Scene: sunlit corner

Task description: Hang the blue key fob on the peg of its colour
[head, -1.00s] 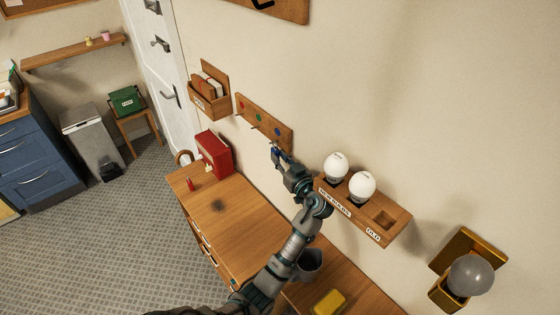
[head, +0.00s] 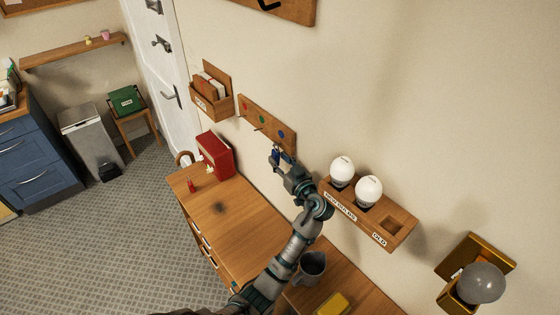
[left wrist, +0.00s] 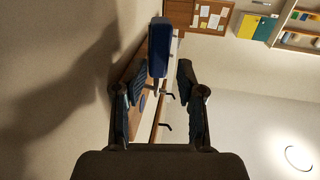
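The blue key fob (left wrist: 159,48) shows large in the left wrist view, between the fingertips of my left gripper (left wrist: 163,72). In the head view my left gripper (head: 281,156) is just below the blue dot (head: 281,133) on the wooden peg board (head: 268,122). Pegs stand out by the red and green dots; the peg by the blue dot is hard to make out. I cannot tell whether the fob touches it. My right gripper is out of view.
A wooden bulb shelf (head: 345,210) with two white bulbs is fixed right of my left gripper. A card box (head: 213,102) hangs left of the board. Below are a red box (head: 216,155), a grey mug (head: 311,268) and the wooden desk (head: 235,215).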

